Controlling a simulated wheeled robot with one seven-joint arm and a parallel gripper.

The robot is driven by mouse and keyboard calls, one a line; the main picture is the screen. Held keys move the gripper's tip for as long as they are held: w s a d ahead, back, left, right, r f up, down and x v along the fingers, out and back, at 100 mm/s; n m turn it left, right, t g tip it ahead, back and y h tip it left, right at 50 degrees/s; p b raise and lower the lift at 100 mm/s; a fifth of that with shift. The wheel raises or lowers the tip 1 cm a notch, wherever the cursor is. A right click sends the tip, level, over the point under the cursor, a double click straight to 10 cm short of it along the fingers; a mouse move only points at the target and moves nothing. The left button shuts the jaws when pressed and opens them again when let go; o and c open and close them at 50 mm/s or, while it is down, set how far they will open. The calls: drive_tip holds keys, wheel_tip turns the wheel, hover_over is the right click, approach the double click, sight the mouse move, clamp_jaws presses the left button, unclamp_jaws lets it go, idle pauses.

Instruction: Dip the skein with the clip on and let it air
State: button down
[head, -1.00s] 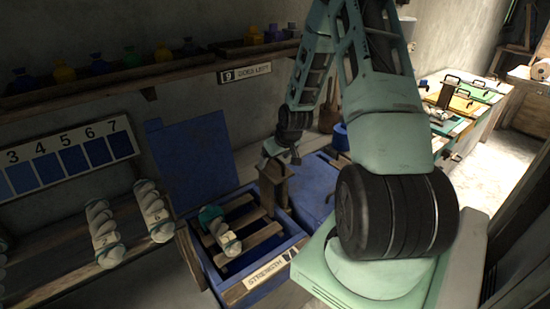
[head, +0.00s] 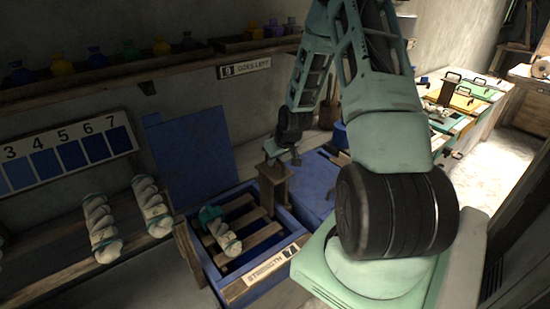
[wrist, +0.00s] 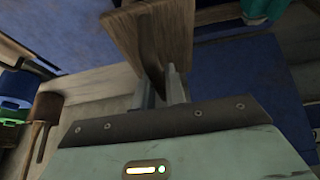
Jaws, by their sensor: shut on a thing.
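The pale twisted skein (head: 222,236) lies on a slatted wooden rack (head: 262,237) inside the blue vat (head: 219,281). A teal clip (head: 209,214) sits at the skein's far end, and it also shows at the top of the wrist view (wrist: 262,8). A wooden post (head: 275,190) stands at the rack's far right. My gripper (head: 282,160) is shut on the top of this post, and the wrist view shows the wood (wrist: 150,35) between its fingers. Whether the skein touches any liquid cannot be told.
The vat's plate (head: 270,265) reads "STRENGTH 7". An upright blue panel (head: 190,155) stands behind it. Two more skeins lie at left, below a numbered chart of blues (head: 68,160). A shelf (head: 120,87) with bottles runs above. A blue-topped surface (head: 312,185) adjoins the vat at right.

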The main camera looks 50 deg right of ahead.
wheel_tip(320, 180, down, 15)
drive_tip(key=b, duration=1)
drive_tip(key=shift+f+b, duration=0.2)
drive_tip(key=shift+b, duration=0.2)
drive_tip(key=shift+f, duration=0.1)
drive_tip(key=shift+s+a+f, duration=0.1)
drive_tip(key=shift+s+f, duration=0.05)
drive_tip(key=shift+s, duration=0.1)
idle(3.1)
drive_tip(key=r+p, duration=0.4)
drive_tip(key=r, duration=0.2)
drive_tip(key=r+p, duration=0.5)
drive_tip(key=r, duration=0.1)
drive_tip(key=r+p, duration=0.5)
drive_tip(key=r, duration=0.1)
drive_tip(key=shift+w+r, duration=0.3)
drive_tip(key=shift+r, duration=0.05)
